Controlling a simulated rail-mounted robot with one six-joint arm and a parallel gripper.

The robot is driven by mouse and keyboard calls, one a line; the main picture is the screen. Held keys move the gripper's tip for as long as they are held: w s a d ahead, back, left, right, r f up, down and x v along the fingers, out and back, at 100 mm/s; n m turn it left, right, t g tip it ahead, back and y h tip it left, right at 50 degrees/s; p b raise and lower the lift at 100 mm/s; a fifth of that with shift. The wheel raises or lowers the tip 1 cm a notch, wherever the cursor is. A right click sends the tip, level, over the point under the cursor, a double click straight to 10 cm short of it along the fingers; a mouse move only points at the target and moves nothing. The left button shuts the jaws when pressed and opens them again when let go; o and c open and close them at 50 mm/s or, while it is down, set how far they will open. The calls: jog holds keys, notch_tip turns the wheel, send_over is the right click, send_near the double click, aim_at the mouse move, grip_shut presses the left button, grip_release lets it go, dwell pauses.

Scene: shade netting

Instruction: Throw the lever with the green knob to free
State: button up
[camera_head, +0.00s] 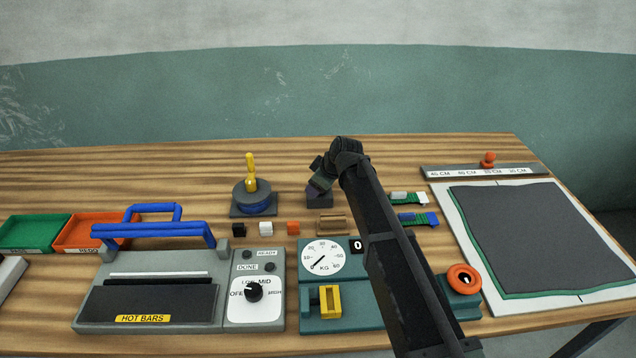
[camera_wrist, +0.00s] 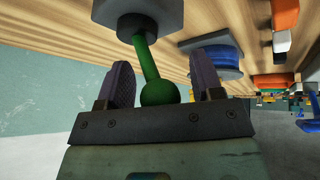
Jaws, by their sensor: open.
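The green lever shows in the wrist view as a green rod ending in a round green knob (camera_wrist: 160,92), fixed to a grey base (camera_wrist: 165,12). My gripper (camera_wrist: 162,78) is open, with one dark finger on each side of the knob. Gaps show between the knob and both fingers. In the head view my gripper (camera_head: 322,178) is low at the back of the bench, over a dark base (camera_head: 318,200). My arm and gripper hide the green knob there. No "free" marking is readable in either view.
A yellow-handled lever (camera_head: 250,172) on a round blue drum (camera_head: 256,208) stands just left of my gripper. Small blocks (camera_head: 266,228) lie in front. The wall (camera_head: 200,100) is behind.

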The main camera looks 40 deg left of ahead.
jog(key=w+p+v, duration=0.1)
jog(key=p+v, duration=0.8)
jog(key=v, duration=0.1)
jog(key=shift+s+d+r, duration=0.15)
jog(key=shift+s+r, duration=0.2)
jog(key=shift+s, duration=0.2)
